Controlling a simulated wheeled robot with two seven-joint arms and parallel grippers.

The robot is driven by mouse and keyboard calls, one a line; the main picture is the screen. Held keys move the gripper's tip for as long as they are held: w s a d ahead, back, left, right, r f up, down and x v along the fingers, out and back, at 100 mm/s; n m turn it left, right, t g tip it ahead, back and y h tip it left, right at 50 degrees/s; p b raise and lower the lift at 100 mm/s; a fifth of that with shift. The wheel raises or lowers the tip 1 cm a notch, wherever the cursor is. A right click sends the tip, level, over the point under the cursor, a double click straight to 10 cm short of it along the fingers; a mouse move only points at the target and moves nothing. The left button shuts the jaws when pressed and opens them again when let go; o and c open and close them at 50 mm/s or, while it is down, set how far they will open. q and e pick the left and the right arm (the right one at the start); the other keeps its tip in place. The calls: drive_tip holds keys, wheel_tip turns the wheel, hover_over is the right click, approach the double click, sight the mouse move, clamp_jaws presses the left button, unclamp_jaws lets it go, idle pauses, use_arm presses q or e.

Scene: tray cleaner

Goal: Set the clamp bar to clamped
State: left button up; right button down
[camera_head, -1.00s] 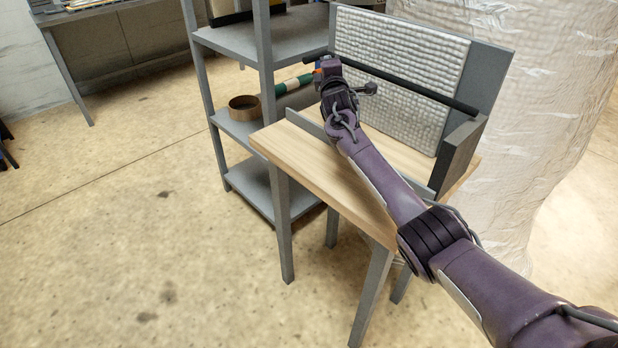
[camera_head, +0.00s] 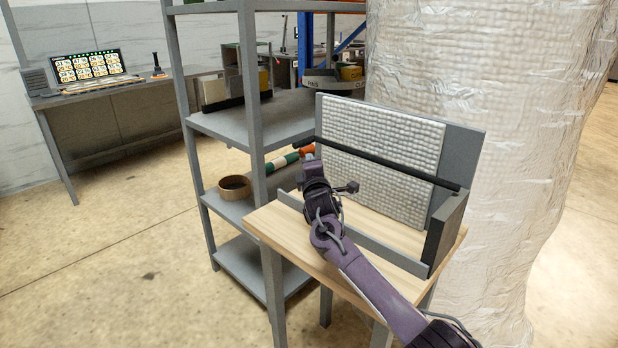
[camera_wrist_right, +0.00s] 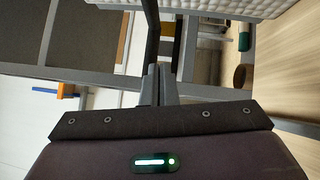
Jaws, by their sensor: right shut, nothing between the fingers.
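The clamp bar (camera_head: 400,170) is a thin black bar running across the front of a textured pale tray panel (camera_head: 378,140), sloping down to the right. The panel leans on a grey upright fixture (camera_head: 467,145) on a wooden table. My right gripper (camera_head: 308,158) is shut and empty at the bar's left end. In the right wrist view, my shut fingers (camera_wrist_right: 160,85) are at the near end of a dark bar (camera_wrist_right: 152,30); I cannot tell whether they touch it. My left gripper is not in view.
A wrapped pale column (camera_head: 480,70) stands close behind the fixture. The wooden tabletop (camera_head: 290,232) is mostly clear. Open floor lies to the left.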

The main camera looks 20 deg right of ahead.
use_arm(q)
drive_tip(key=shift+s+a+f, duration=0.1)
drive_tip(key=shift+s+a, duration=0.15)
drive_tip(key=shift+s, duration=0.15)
use_arm(e)
drive_tip(key=a+v, duration=0.1)
drive_tip(key=v, duration=0.5)
drive_tip(key=shift+s+a, duration=0.2)
drive_tip(key=shift+s, duration=0.05)
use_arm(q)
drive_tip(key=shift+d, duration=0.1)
